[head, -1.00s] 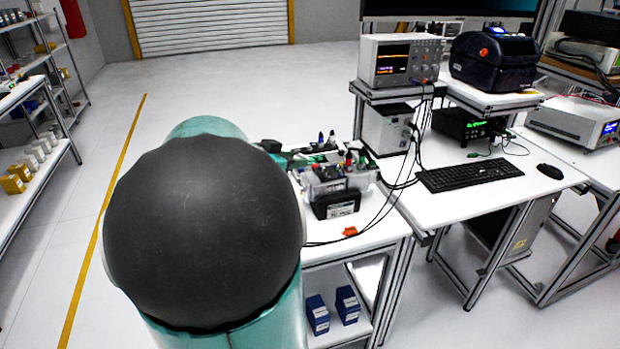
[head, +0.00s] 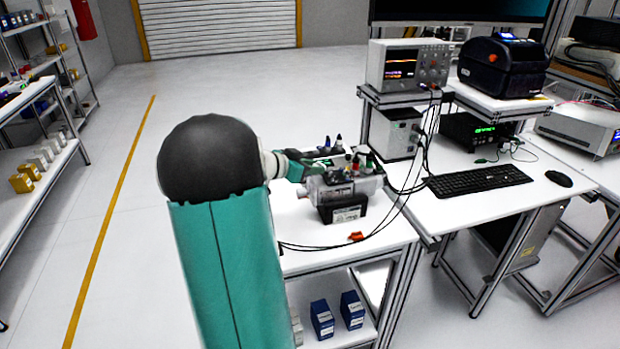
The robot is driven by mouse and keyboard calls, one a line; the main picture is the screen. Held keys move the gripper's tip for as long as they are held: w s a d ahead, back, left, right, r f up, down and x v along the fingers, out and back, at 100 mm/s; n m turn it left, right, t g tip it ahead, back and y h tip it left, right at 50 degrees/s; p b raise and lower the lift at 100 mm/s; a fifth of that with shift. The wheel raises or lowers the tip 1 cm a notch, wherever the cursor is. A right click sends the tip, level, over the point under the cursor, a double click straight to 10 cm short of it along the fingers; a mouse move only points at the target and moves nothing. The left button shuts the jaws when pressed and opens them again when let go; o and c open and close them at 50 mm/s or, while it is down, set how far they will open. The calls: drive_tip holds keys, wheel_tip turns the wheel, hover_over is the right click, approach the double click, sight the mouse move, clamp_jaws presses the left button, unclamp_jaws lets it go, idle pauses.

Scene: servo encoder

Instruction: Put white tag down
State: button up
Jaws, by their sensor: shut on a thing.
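My gripper (head: 303,163) is small and partly hidden behind my own teal arm, over the left side of the white bench (head: 300,245). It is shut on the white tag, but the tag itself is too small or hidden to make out.
An orange piece (head: 356,237) and black cables lie on the bench, right of its clear front part. Blue boxes (head: 322,319) stand on the lower shelf. A desk with a keyboard (head: 480,181) and an oscilloscope (head: 405,64) is at the right. Open floor lies left.

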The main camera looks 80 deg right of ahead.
drive_tip(key=shift+w+d+f, duration=0.15)
drive_tip(key=shift+d+f, duration=0.3)
drive_tip(key=shift+f, duration=0.15)
drive_tip(key=shift+w+d+f, duration=0.1)
drive_tip(key=shift+d+f, duration=0.05)
drive_tip(key=shift+f, duration=1.55)
drive_tip(key=shift+f, duration=0.2)
drive_tip(key=o, duration=0.9)
drive_tip(key=shift+r, duration=0.25)
drive_tip(key=v, duration=1.2)
drive_tip(key=shift+f, duration=0.1)
